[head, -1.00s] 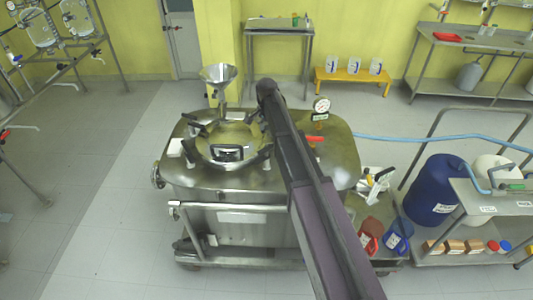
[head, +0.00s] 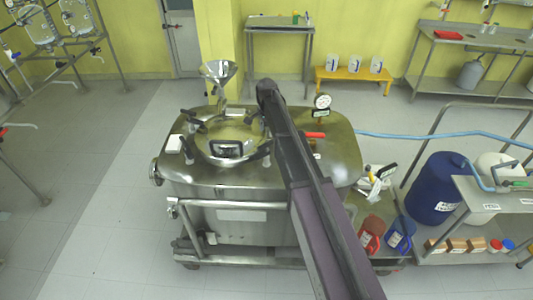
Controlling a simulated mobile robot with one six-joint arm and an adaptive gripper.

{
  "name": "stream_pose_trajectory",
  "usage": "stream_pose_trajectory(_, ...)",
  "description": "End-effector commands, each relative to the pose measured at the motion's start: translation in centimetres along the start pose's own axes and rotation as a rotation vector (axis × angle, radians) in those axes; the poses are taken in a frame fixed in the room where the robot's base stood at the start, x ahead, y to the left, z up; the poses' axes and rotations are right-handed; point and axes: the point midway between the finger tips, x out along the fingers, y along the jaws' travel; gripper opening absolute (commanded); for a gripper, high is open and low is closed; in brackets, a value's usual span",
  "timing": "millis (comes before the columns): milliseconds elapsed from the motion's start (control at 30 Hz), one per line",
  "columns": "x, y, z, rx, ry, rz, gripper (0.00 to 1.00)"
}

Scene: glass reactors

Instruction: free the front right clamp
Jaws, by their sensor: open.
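The steel reactor vessel (head: 335,165) stands in the middle of the head view, with a round lid (head: 235,133) on top. A black-framed handle or window (head: 226,148) is at the lid's front. Small clamps sit around the rim. The front right clamp (head: 266,157) shows as a small grey and dark piece beside my arm, partly hard to make out. The front left clamp (head: 187,151) and back left clamp (head: 193,118) are dark pieces on the rim. My dark arm crosses the vessel's right side and covers part of its top. My gripper is not visible.
A funnel (head: 218,72) rises behind the lid. A gauge (head: 322,101) and red handle (head: 314,135) stand right of my arm. A blue hose (head: 430,134) runs right. A blue barrel (head: 435,187) and jugs (head: 371,233) are at right. The floor at left is clear.

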Motion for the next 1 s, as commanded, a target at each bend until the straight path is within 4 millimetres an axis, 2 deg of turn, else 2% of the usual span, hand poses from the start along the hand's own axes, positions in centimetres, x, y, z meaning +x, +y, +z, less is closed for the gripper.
stream_pose_trajectory(33, 0.8, 0.0, 0.0, 0.000, 0.000, 0.000, 0.57)
stream_pose_trajectory(1000, 8.2, 0.0, 0.0, 0.000, 0.000, 0.000, 0.57)
